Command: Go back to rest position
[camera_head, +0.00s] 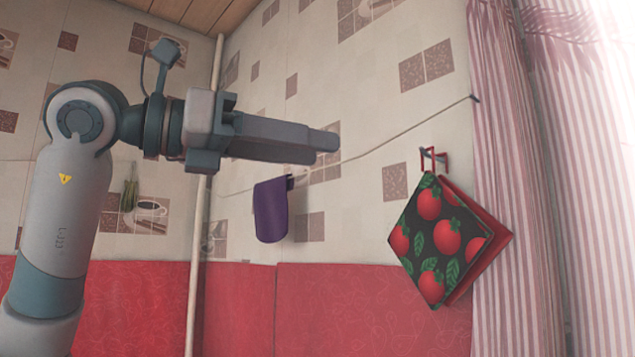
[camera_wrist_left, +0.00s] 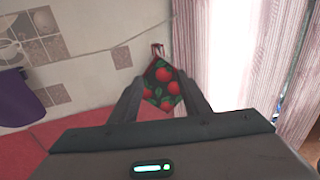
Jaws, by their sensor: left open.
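My left gripper (camera_head: 325,150) is raised in front of the wall in the head view, at the end of my left arm, which comes in from the left. Its fingers point right, and from the side they overlap. In the left wrist view my left gripper (camera_wrist_left: 160,88) shows its two fingers apart, with nothing held between them. A tomato-patterned pot holder (camera_wrist_left: 163,84) appears between the fingers there, further off on the wall. My right gripper is in neither view.
The pot holder (camera_head: 437,240) hangs from a wall hook (camera_head: 433,158). A purple cloth (camera_head: 270,210) hangs left of it. A striped curtain (camera_head: 520,180) covers the right side. A pale vertical pipe (camera_head: 197,250) runs up the corner. Red covering (camera_head: 370,310) spans the lower wall.

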